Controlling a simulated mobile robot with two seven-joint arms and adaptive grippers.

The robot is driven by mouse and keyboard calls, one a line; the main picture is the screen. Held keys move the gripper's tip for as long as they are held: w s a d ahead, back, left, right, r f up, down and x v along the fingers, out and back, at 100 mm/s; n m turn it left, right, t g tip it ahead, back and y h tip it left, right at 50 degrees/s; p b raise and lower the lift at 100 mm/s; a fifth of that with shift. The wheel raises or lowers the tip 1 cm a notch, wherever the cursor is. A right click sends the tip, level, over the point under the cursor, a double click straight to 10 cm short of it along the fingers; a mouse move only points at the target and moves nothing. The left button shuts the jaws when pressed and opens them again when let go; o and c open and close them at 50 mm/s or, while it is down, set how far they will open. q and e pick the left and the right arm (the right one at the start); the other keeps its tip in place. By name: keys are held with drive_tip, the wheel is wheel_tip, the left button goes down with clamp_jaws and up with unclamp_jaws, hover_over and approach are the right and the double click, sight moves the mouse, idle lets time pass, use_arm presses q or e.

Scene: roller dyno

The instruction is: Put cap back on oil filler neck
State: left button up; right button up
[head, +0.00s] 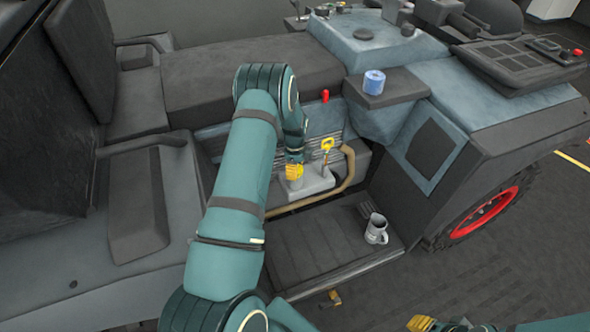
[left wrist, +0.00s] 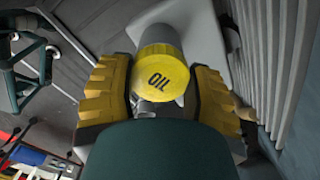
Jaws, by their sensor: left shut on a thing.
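My left gripper (head: 293,172) is down at the grey filler block (head: 318,184) on the vehicle's side. In the left wrist view, its two yellow fingers are shut on the yellow cap (left wrist: 163,80), marked OIL. A grey cylindrical neck (left wrist: 157,33) shows right behind the cap, roughly in line with it. I cannot tell whether the cap is seated on it or just above it. In the head view the gripper hides the cap and neck. My right gripper (head: 423,323) is only partly visible at the bottom edge, its opening unclear.
A yellow-handled dipstick (head: 326,146) stands close right of the left gripper, near a curved brown pipe (head: 347,170). A blue-and-white roll (head: 374,82) sits on the ledge above.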

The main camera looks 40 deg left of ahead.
use_arm(q)
drive_tip(key=shift+f+m+b, duration=0.1)
drive_tip(key=shift+m+b, duration=0.2)
drive_tip(key=shift+m, duration=1.7)
drive_tip(key=m, duration=0.5)
drive_tip(key=shift+r+m, duration=0.25)
drive_tip(key=shift+m, duration=0.15)
